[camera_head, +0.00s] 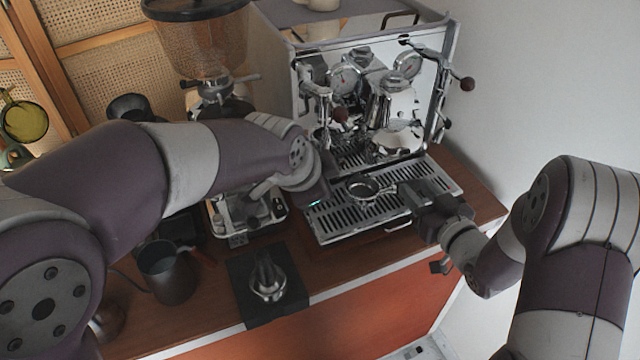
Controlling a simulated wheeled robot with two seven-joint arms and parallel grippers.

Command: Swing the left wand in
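The espresso machine (345,45) stands at the back right of the counter. The left wand (325,112) hangs at the left of its chrome front, near a dark round knob (341,115); its lower end is hard to make out. My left gripper (318,192) is low in front of the machine's left side, below the wand. Its fingers are hidden by my wrist, and I cannot tell whether it touches the wand. My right gripper (408,194) is over the drip tray (340,225), shut on the portafilter (364,188), whose basket faces up.
A grinder (205,45) stands left of the machine. A wall closes the right side.

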